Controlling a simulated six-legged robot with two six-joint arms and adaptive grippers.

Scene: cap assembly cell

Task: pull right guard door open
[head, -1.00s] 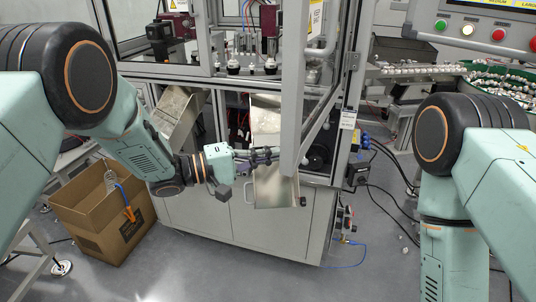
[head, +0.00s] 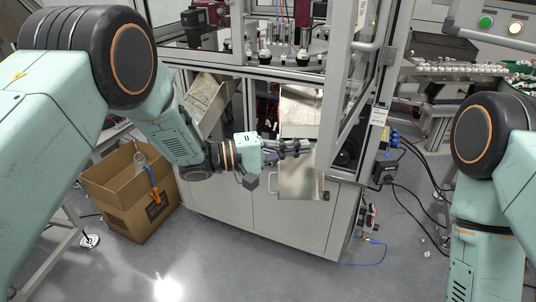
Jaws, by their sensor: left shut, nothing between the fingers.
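The right guard door (head: 337,85) is a clear panel in a grey metal frame on the machine's front right. It stands swung out toward me from its hinge side at the right, leaving the cell front open. My left gripper (head: 303,147) is shut and empty. Its dark fingers point right, just left of the door's lower free corner. I cannot tell whether they touch the frame. My right arm comes in at the right edge and its gripper is out of view.
Metal chutes (head: 300,112) stick out below the machine's deck, close to my left gripper. A cardboard box (head: 130,195) stands on the floor at left. A control panel (head: 505,25) hangs at upper right. Cables lie on the floor right of the cabinet.

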